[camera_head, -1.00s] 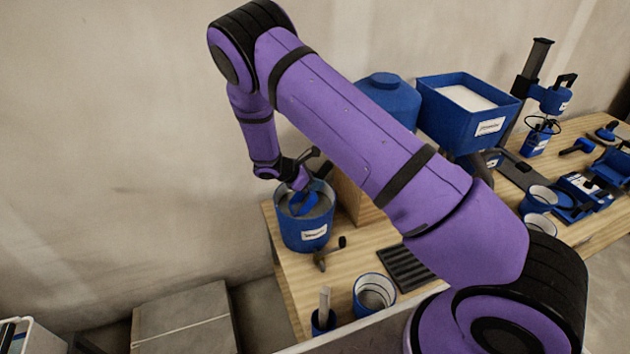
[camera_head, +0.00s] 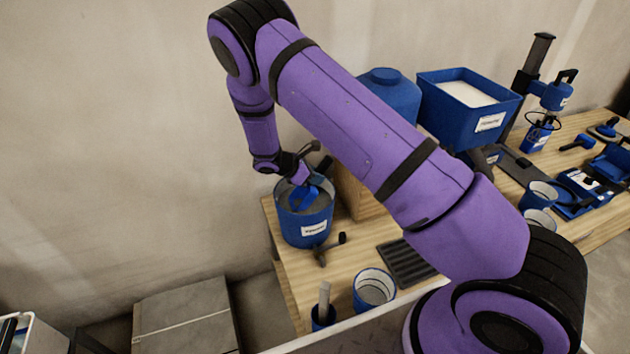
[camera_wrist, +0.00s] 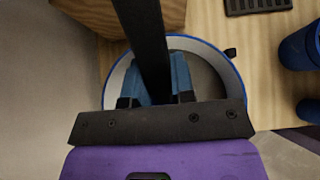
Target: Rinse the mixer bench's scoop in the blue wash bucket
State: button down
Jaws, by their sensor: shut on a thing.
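The blue wash bucket (camera_head: 304,228), with a white label, stands at the left end of the wooden bench. My gripper (camera_head: 300,177) is at its mouth, shut on the scoop. The scoop's blue part (camera_head: 309,199) shows inside the rim, tilted. In the wrist view, my gripper (camera_wrist: 156,100) is over the round bucket opening, and the bucket's rim (camera_wrist: 239,84) curves around it. A dark bar, apparently the scoop's handle (camera_wrist: 142,35), crosses the view above the blue part (camera_wrist: 180,72). I cannot tell how deep the scoop sits or where the liquid surface is.
A wooden block (camera_head: 358,196) stands close right of the bucket. A dark tool (camera_head: 322,252) lies in front. A ribbed black mat (camera_head: 403,263), an open cup (camera_head: 374,289) and a small holder (camera_head: 323,316) are nearer. A blue hopper (camera_head: 455,125) is further right.

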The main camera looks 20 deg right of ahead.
dwell(0.4)
jog(key=shift+f, duration=1.3)
jog(key=shift+r, duration=0.15)
jog(key=shift+r, duration=1.25)
